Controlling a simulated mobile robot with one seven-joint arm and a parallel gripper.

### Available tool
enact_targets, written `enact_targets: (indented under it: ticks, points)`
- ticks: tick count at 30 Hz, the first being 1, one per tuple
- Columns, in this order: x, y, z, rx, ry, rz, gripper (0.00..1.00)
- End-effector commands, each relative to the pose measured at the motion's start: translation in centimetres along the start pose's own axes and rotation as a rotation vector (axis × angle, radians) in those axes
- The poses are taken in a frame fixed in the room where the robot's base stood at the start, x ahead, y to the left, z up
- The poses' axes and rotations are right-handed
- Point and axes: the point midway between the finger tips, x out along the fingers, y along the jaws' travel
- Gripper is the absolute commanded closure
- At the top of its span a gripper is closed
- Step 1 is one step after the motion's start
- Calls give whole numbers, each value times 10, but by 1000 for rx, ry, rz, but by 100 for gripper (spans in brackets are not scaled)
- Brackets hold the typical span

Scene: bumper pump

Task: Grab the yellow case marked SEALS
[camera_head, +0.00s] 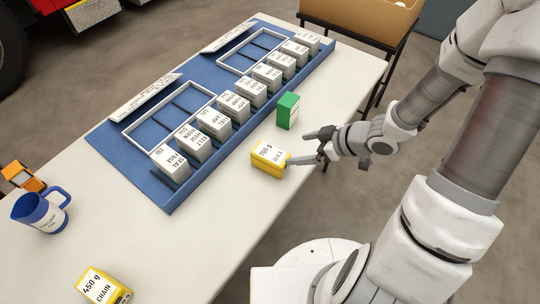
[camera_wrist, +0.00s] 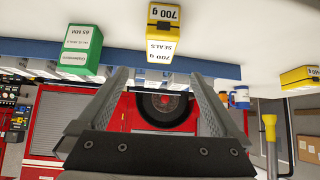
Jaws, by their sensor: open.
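The yellow case marked SEALS (camera_head: 268,158) stands on the white table, in front of the blue rack; its labels read 700 g. In the wrist view the yellow case (camera_wrist: 163,34) appears upside down, beyond the fingertips and roughly centred between them. My gripper (camera_head: 309,147) is open and empty, just right of the case in the head view, with one fingertip close to its right side. The wrist view also shows my gripper (camera_wrist: 160,78) with its fingers spread. Whether a finger touches the case cannot be told.
A green box (camera_head: 288,111) stands near the case, towards the rack. The blue rack (camera_head: 150,184) holds a row of several white boxes. A yellow CHAIN box (camera_head: 103,287) and a blue mug (camera_head: 40,212) are at the left. Table space left of the case is clear.

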Motion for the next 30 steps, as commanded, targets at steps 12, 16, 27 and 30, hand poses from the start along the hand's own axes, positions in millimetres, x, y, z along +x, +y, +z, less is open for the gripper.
enact_targets:
  ticks: [12,16,27,30]
  points:
    - [92,-1,4,-3,-2,-3,0]
    - [108,0,2,-2,-3,0,0]
    - [146,-3,1,-3,-3,-1,0]
    - [158,-2,0,-2,-3,0,0]
